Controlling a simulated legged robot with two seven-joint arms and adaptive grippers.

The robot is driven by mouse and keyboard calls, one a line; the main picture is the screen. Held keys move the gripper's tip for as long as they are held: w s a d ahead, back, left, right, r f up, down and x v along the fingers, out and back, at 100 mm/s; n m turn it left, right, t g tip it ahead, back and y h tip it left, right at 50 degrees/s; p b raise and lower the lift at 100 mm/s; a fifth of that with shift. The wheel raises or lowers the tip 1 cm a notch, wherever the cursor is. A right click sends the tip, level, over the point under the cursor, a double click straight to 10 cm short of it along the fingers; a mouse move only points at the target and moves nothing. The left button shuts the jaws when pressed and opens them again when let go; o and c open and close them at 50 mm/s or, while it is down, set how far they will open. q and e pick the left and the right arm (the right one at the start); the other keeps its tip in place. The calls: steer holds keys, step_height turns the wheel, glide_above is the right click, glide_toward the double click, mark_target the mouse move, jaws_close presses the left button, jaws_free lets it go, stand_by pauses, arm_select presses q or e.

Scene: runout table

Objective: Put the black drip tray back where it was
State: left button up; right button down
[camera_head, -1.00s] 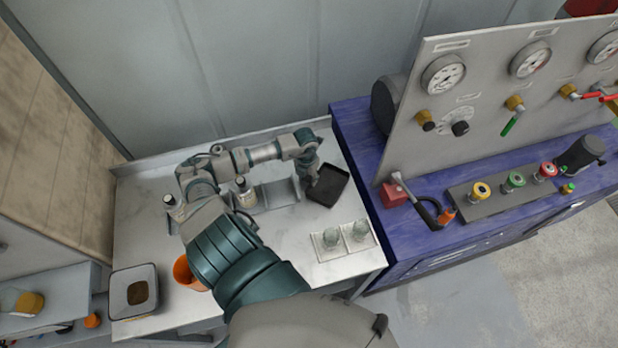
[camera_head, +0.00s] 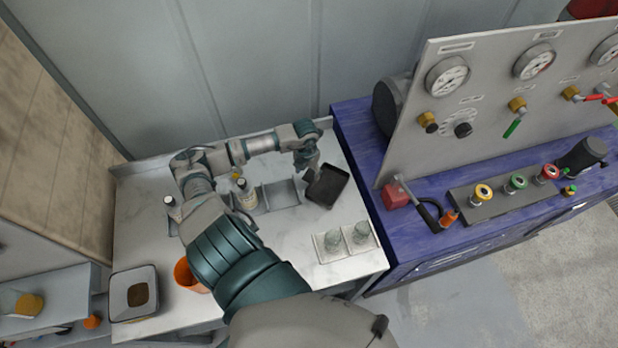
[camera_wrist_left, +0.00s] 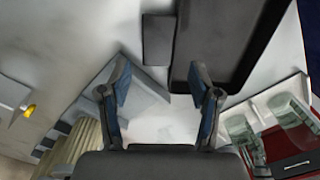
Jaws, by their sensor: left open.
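The black drip tray (camera_head: 328,187) lies on the light worktop near its right end, beside the blue bench. In the left wrist view the tray (camera_wrist_left: 228,45) shows as a dark slab at the top right, beyond the fingers. My left gripper (camera_head: 312,170) is at the tray's upper left side. In the left wrist view its two fingers (camera_wrist_left: 160,100) are apart with bare worktop between them, and the tray is not between them. I cannot tell whether a fingertip touches the tray. My right gripper is not in view.
Two glass jars (camera_head: 347,238) stand on pale squares in front of the tray. A grey rack (camera_head: 280,195) and bottles (camera_head: 245,192) are left of it. An orange cup (camera_head: 187,274) and a square container (camera_head: 134,292) sit at the front left. The blue bench (camera_head: 370,150) borders the right.

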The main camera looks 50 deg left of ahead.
arm_select(q)
step_height(320, 180, up, 8)
steer(key=b, duration=0.1)
steer(key=shift+a, duration=0.25)
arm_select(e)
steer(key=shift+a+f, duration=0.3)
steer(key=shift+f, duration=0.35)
